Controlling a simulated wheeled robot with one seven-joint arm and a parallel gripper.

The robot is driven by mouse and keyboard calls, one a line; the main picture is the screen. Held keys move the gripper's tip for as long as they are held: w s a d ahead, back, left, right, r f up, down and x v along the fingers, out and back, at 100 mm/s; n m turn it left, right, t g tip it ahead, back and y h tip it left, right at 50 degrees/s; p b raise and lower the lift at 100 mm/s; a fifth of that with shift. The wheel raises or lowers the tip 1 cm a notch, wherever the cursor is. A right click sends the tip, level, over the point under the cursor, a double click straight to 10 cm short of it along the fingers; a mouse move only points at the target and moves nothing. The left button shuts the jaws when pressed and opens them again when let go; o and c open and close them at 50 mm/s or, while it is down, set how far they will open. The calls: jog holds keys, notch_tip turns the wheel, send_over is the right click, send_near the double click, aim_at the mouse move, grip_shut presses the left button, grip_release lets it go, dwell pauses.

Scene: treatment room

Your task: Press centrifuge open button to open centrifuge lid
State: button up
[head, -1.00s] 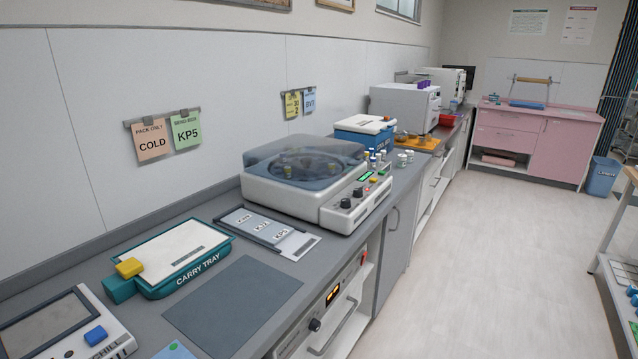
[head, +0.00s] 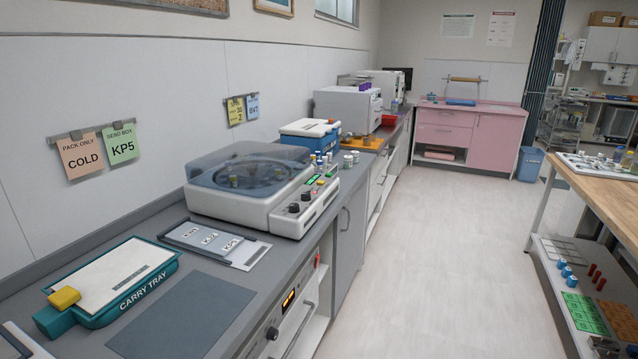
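The centrifuge (head: 277,212) stands on the grey counter along the left wall, a white box with a see-through smoky lid (head: 235,170). The lid is down, and a round rotor shows through it. Its sloped front panel has black knobs (head: 300,202), a lit green display (head: 326,177), and small green and red buttons too small to read. Several small vials stand just behind the panel.
A teal carry tray (head: 158,290), a grey mat (head: 180,322) and a card holder (head: 192,238) lie on the counter nearer me. A blue-sided box (head: 296,138) stands behind the centrifuge. The floor (head: 425,260) is clear; a wooden table (head: 590,188) stands right.

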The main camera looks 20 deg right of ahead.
dwell(0.3)
grip_shut()
dwell(1.6)
